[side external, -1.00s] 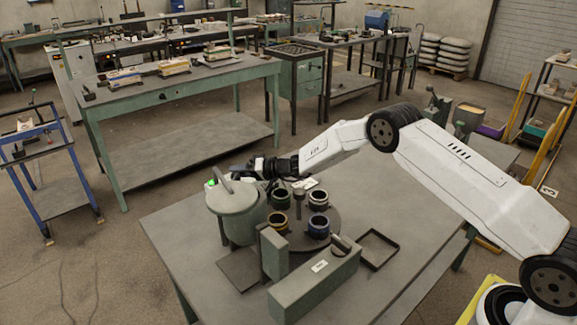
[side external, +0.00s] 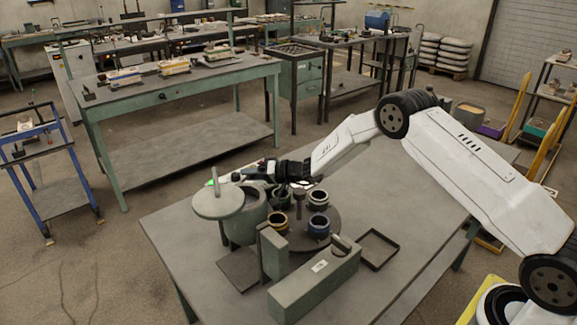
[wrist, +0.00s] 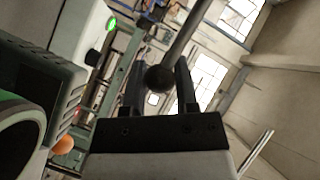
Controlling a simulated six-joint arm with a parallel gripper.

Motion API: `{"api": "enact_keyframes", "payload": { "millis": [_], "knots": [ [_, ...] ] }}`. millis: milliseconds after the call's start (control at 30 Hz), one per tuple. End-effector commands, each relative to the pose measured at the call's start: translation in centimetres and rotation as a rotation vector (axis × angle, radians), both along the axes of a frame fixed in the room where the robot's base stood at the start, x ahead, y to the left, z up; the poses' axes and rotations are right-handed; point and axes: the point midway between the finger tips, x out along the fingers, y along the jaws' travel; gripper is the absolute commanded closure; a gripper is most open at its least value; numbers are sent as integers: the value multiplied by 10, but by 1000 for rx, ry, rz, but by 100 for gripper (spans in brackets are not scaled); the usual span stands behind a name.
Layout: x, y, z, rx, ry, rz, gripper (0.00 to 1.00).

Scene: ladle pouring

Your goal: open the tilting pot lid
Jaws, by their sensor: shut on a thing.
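The round grey-green lid (side external: 220,205) is swung to the left side of the pot (side external: 242,229) in the side view. The pot's mouth is partly visible beside it, facing up. An upright handle (side external: 215,178) rises from the lid. My gripper (side external: 232,178) is just above and behind the pot, beside that handle. In the wrist view my gripper (wrist: 159,75) is shut on a dark ball-ended rod (wrist: 179,42), with the ball between its fingers. The rod's far end runs out of view, so I cannot see there what it joins.
Several small pots, one with a blue body (side external: 318,229), stand on a round dark turntable (side external: 300,245) just right of the pot. A grey-green block (side external: 315,285) stands in front. The table's right side is clear.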

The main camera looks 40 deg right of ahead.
Motion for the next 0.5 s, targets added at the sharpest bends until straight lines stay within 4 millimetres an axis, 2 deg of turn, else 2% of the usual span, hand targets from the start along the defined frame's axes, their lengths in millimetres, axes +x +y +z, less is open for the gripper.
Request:
{"api": "enact_keyframes", "payload": {
  "millis": [200, 233, 300, 333, 500],
  "knots": [
    [-1, 0, -1, -1, 2, 2, 100],
    [-1, 0, -1, -1, 2, 2, 53],
    [-1, 0, -1, -1, 2, 1, 31],
    [-1, 0, -1, -1, 2, 1, 28],
    [0, 0, -1, -1, 2, 1, 28]
  ]
}}
